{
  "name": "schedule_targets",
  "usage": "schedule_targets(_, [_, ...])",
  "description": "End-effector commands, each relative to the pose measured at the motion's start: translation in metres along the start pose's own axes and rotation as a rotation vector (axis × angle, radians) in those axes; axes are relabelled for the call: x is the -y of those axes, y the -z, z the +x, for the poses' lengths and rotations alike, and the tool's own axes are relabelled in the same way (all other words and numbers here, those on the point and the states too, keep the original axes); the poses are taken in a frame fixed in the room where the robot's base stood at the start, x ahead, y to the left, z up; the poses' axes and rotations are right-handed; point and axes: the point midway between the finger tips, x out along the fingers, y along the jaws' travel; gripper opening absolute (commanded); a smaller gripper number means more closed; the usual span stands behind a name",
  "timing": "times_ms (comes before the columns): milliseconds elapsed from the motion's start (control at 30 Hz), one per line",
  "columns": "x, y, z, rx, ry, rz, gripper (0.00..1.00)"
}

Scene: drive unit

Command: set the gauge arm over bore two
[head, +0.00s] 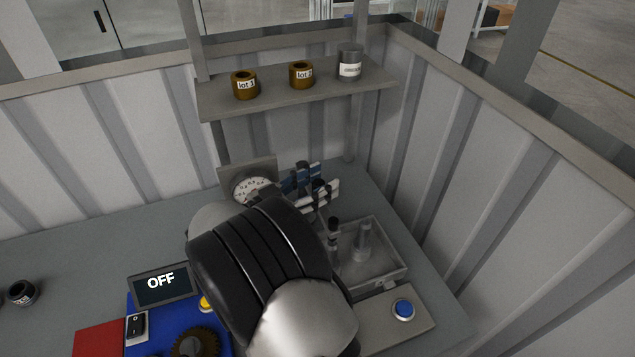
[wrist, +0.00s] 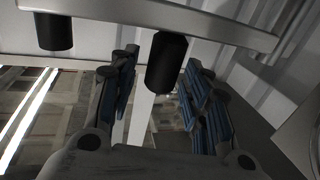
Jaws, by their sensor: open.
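My gripper (head: 308,188) is open, reaching past my arm over the back of the bench. In the wrist view its two blue-padded fingers (wrist: 163,95) stand apart on either side of a black knob (wrist: 167,62). The knob is on a pale bar (wrist: 222,28), which looks like the gauge arm; I cannot tell whether a finger touches it. A second black knob (wrist: 53,32) is on the left. In the head view, part of a pale bar (head: 328,187) shows by the fingers. A round dial (head: 250,187) with markings stands left of them. I cannot make out bore two.
A clear box (head: 385,268) with upright posts stands right of my arm, near a blue button (head: 403,310). A screen (head: 161,283) reads OFF. Above, a shelf (head: 300,99) holds two brass rings and a grey cylinder. Corrugated walls close the back and right. The left bench is mostly clear.

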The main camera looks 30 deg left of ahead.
Motion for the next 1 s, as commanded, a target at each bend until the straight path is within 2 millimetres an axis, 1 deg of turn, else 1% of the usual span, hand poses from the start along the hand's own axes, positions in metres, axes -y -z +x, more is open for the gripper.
schedule_targets(67, [0.000, 0.000, -0.002, 0.000, 0.000, 0.000, 0.44])
schedule_targets(167, [0.001, 0.000, -0.012, 0.000, 0.003, 0.000, 0.44])
schedule_targets(267, [0.001, 0.000, -0.030, 0.000, 0.004, -0.001, 0.44])
schedule_targets(500, [0.001, 0.000, -0.082, 0.000, 0.004, 0.000, 0.44])
schedule_targets(633, [0.001, -0.001, -0.104, 0.000, 0.003, 0.000, 0.44])
schedule_targets(800, [0.000, 0.000, -0.118, 0.000, 0.002, 0.000, 0.44])
schedule_targets(1000, [0.000, 0.000, -0.121, 0.000, 0.000, 0.000, 0.44])
